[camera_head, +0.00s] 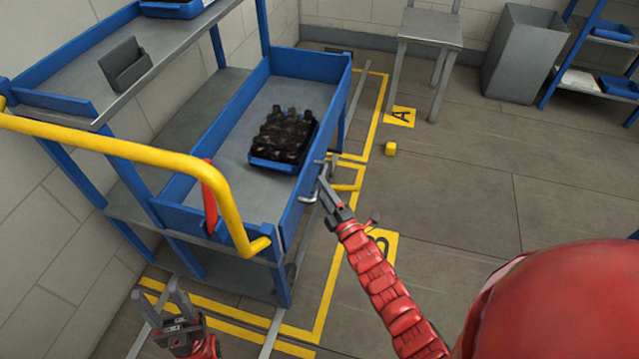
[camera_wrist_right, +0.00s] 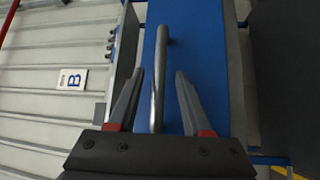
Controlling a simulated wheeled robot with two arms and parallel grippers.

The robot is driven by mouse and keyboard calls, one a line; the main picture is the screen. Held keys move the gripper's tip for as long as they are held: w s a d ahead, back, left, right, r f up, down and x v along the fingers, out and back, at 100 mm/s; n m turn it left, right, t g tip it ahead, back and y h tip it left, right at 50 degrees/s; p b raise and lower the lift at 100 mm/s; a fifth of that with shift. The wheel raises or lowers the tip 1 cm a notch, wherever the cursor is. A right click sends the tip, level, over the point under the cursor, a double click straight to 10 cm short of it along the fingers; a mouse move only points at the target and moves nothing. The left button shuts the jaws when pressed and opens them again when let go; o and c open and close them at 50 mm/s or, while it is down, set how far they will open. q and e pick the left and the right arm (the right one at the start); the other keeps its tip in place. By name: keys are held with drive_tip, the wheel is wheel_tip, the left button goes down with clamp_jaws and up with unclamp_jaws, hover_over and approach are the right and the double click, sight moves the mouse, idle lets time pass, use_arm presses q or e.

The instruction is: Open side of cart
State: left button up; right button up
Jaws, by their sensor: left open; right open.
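The cart has a blue-rimmed grey tray (camera_head: 236,150) and a yellow push bar (camera_head: 120,143). Its blue side panel (camera_head: 293,215) faces my right arm and stands upright; it fills the middle of the right wrist view (camera_wrist_right: 208,50). A metal bar handle (camera_wrist_right: 158,75) on this panel runs between the two fingers of my right gripper (camera_head: 318,182). The fingers are spread, one on each side of the handle, with gaps. My left gripper (camera_head: 168,303) is open and empty, low near the cart's push-bar end.
A blue crate of dark bottles (camera_head: 285,140) stands in the cart tray. A small yellow block (camera_head: 391,148) lies on the floor. Floor to the right is clear.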

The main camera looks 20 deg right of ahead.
drive_tip(key=shift+x, duration=1.15)
clamp_jaws()
idle(0.6)
